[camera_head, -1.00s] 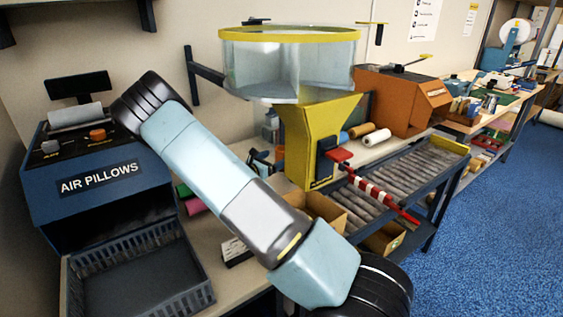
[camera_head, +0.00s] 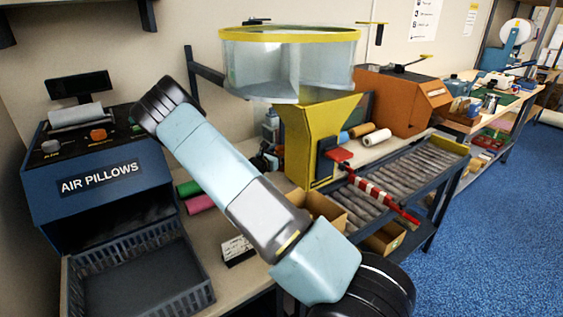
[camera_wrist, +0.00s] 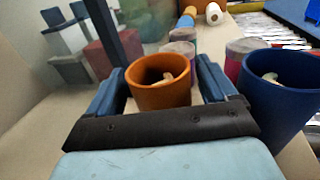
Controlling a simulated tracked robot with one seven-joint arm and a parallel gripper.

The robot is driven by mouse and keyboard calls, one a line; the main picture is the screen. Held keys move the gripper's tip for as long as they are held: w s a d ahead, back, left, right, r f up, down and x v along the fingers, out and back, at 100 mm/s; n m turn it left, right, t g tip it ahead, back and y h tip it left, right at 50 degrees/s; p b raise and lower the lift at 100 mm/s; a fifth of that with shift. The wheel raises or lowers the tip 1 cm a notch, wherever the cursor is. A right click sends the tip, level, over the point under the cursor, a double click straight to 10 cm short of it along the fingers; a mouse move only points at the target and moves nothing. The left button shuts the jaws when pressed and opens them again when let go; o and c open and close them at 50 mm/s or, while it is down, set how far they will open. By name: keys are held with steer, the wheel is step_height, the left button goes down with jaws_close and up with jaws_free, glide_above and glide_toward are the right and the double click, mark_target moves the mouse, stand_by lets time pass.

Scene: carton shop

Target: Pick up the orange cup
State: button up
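The orange cup (camera_wrist: 160,84) stands upright in the middle of the wrist view, with something pale inside it. My gripper (camera_wrist: 159,68) is open, one blue finger on each side of the cup, with narrow gaps at the rim. The cup's lower part is hidden behind the gripper's dark crossbar. In the head view I make out neither the cup nor the gripper; my arm crosses the middle of that view.
A dark blue cup (camera_wrist: 275,100) stands close beside the right finger. Several small jars, including a pinkish one (camera_wrist: 240,58), stand behind. In the head view are a yellow hopper stand (camera_head: 312,140), a roller conveyor (camera_head: 400,180) and the grey basket (camera_head: 85,285).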

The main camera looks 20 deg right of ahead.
steer(key=c, duration=0.9)
steer(key=shift+r, duration=0.1)
step_height(320, 180, up, 10)
steer(key=shift+f, duration=0.1)
